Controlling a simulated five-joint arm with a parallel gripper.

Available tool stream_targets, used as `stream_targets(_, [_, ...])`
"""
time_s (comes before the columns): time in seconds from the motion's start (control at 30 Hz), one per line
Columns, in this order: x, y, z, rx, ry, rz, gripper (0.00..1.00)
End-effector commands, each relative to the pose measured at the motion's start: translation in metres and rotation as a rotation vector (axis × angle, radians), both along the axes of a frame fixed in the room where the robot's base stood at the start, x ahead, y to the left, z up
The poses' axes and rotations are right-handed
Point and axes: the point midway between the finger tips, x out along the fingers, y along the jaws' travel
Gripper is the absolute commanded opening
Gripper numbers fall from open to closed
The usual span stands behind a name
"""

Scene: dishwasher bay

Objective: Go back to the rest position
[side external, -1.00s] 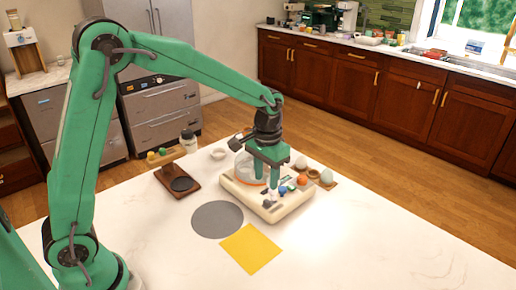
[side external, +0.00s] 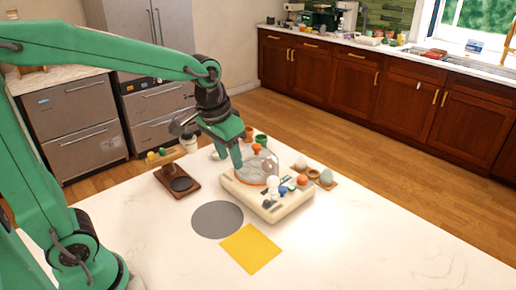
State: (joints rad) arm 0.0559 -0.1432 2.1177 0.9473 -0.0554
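My gripper (side external: 237,160) hangs tilted above the left back edge of a cream tray (side external: 243,195), left of a clear dome with an orange knob (side external: 257,165). Its green fingers point down and overlap in this view, so their gap is hidden. I see nothing held between them. My arm is bent, with its upper link reaching across the top left of the view.
Small coloured items (side external: 283,189) sit on the tray's front part. A grey round mat (side external: 217,219) and a yellow square (side external: 251,248) lie in front. A brown wooden stand (side external: 177,181) is at the left, cups (side external: 262,140) behind.

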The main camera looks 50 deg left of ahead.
Motion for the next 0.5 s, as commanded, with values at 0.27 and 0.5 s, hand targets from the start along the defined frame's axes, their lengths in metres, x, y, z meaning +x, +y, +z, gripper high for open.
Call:
stream_targets(0.27, [-0.045,0.008,0.02,0.001,-0.098,0.002,0.4])
stream_targets(0.5, [-0.082,0.014,0.026,0.004,-0.176,0.003,0.4])
